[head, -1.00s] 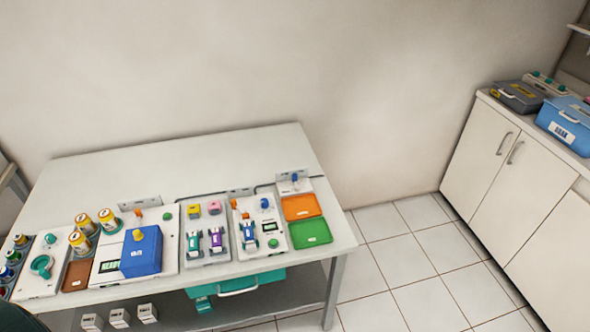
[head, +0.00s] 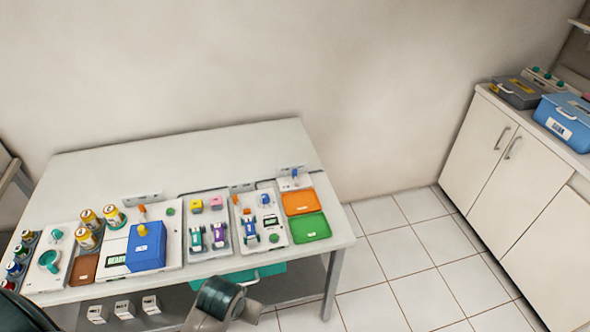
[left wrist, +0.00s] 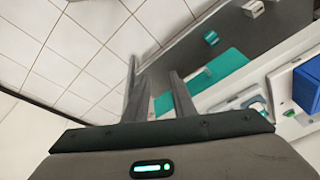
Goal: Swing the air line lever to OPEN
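A small blue lever (head: 294,173) stands on a pale block (head: 293,184) at the back right of the table's equipment, with a dark line running along the back towards it. It looks like the air line lever, but its label is too small to read, so its setting cannot be told. My left gripper (left wrist: 154,70) shows in the left wrist view with its two dark fingers apart and nothing between them. It is near the table's front side, away from the lever. The lever does not show in the wrist view. My right gripper is not in view.
Beside the lever block lie an orange tray (head: 300,201) and a green tray (head: 310,228). A blue box (head: 146,246), gold-coloured cans (head: 88,219) and panels with small parts crowd the table (head: 190,152). A teal drawer (head: 264,270) hangs beneath. The table's back half is clear.

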